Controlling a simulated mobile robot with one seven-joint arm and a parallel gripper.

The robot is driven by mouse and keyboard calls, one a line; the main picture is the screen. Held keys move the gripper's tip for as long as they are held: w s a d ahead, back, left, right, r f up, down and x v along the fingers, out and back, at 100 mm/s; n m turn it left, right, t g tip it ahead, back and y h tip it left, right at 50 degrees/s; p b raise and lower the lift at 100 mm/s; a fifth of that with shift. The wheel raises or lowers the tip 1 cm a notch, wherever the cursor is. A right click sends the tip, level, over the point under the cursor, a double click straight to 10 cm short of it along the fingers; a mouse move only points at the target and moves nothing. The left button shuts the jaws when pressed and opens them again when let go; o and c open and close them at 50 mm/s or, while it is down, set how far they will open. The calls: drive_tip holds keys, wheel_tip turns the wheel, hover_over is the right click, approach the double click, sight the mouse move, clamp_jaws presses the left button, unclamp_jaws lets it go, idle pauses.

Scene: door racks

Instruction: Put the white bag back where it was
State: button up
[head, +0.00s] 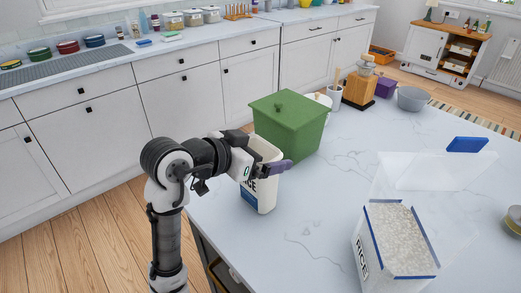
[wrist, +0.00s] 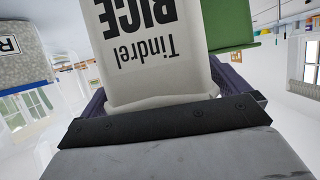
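The white bag (head: 264,192), marked RICE with a blue band low down, is upright at the near-left part of the marble island, beside the green box. My gripper (head: 268,166) is around its upper part, with purple fingers on both sides; it looks shut on the bag. In the wrist view the white bag (wrist: 150,50) fills the space between the fingers, its print upside down. I cannot tell whether its base touches the island top.
A green lidded box (head: 290,130) stands right behind the bag. A wooden dispenser (head: 359,88), a white cup and a grey bowl (head: 411,99) stand behind. Marble between is clear.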

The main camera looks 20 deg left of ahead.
drive_tip(key=shift+r, duration=0.15)
drive_tip(key=b+v, duration=0.2)
drive_tip(key=v, duration=1)
